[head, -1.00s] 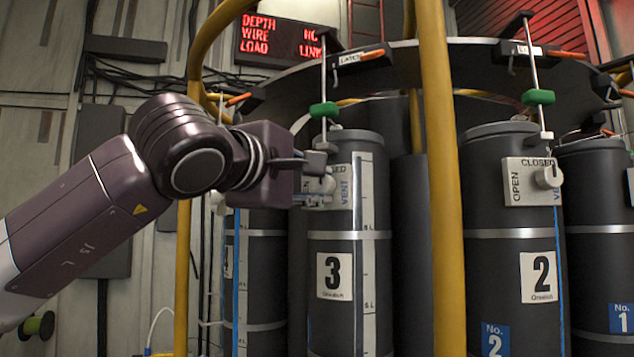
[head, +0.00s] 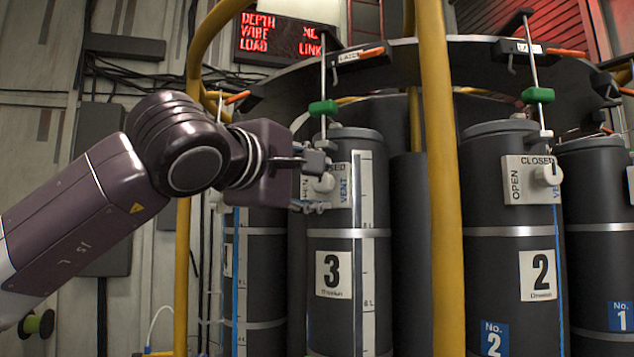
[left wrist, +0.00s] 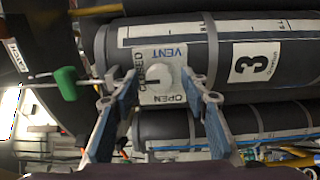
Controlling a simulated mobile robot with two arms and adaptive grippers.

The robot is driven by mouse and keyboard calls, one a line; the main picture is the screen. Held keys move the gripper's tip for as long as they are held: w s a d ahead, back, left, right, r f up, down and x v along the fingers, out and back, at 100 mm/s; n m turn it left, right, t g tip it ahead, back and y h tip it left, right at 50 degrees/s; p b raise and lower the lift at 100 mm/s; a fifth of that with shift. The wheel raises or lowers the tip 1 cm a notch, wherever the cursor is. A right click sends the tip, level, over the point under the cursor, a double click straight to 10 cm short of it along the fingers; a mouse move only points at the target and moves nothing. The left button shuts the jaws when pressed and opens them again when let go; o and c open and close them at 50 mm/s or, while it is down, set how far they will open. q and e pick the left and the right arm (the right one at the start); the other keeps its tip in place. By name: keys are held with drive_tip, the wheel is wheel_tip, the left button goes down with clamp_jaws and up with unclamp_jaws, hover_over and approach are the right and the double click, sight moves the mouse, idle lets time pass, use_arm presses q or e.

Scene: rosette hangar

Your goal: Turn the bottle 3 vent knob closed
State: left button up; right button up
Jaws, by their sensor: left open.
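Bottle 3 (head: 369,280) is a dark upright cylinder with a white "3" label. Its light vent knob (head: 325,183) sits on a white plate near the top, partly hidden by my gripper in the head view. In the left wrist view the knob (left wrist: 162,80) lies on the plate (left wrist: 146,56) marked OPEN, CLOSED and VENT. I cannot tell which mark the knob points to. My left gripper (head: 317,184) is open, with its fingers on either side of the knob. It also shows in the left wrist view (left wrist: 160,98). I cannot tell whether the fingers touch it. My right gripper is out of view.
Bottle 2 (head: 502,275), with its own vent knob, stands to the right behind a yellow post (head: 442,200). A rod with a green piece (head: 323,108) rises just above bottle 3. A dark curved ring (head: 400,60) runs over the bottles.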

use_arm(q)
drive_tip(key=v, duration=1.2)
drive_tip(key=shift+w+d, duration=0.1)
